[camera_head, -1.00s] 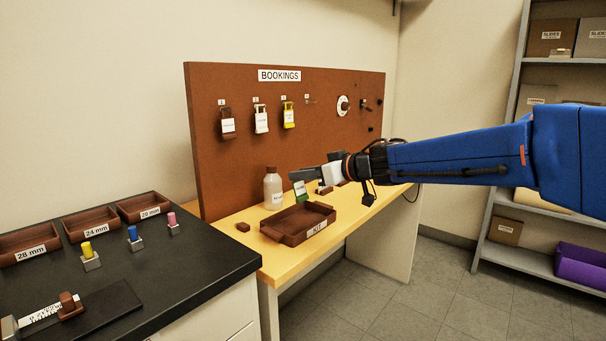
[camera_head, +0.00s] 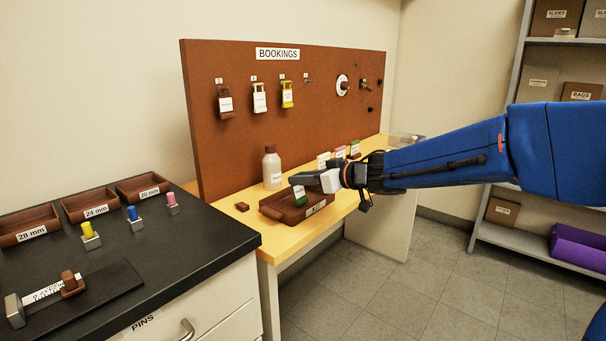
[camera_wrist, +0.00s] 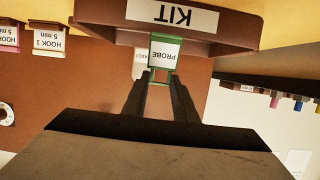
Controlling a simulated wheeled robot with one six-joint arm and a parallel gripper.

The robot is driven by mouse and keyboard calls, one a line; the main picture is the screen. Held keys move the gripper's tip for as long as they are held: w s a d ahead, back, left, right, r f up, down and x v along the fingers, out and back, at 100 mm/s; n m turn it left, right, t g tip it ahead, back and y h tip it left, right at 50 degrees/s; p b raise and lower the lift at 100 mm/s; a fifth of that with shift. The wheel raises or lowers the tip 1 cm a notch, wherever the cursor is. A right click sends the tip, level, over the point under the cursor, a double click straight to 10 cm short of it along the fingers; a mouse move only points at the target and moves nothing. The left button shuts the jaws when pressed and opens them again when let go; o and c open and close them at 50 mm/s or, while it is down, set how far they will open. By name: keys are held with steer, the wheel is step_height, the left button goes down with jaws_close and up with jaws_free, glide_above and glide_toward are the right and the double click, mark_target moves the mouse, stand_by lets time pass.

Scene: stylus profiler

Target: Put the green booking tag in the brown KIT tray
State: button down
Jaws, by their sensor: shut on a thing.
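My gripper (camera_head: 297,180) is shut on the green booking tag (camera_head: 300,195), which hangs below the jaws. In the wrist view, which is upside down, the tag (camera_wrist: 163,53) has a white label reading PROBE, and the fingertips (camera_wrist: 160,80) grip its narrow end. The brown KIT tray (camera_head: 270,211) stands on the yellow bench. In the head view the tag overlaps the tray's opening. In the wrist view it overlaps the rim of the tray (camera_wrist: 225,42) below the KIT label. I cannot tell whether it is below the rim.
A bottle (camera_head: 272,168) stands behind the tray and a small brown block (camera_head: 242,207) left of it. Several tagged holders (camera_head: 340,153) stand at the back right. The brown BOOKINGS board (camera_head: 230,150) rises behind, with tags on hooks. A black counter (camera_head: 200,235) is at left.

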stand_by(0.4)
steer(key=c, duration=1.4)
jaws_free()
steer(key=shift+o, duration=0.2)
steer(key=shift+c, duration=0.4)
steer(key=s+d+r, duration=0.3)
steer(key=d+r, duration=0.1)
steer(key=shift+s+d+r, duration=0.25)
steer(key=shift+r, duration=0.1)
steer(key=v, duration=1.7)
steer(key=shift+s+d+r, duration=0.1)
steer(key=shift+r, duration=0.05)
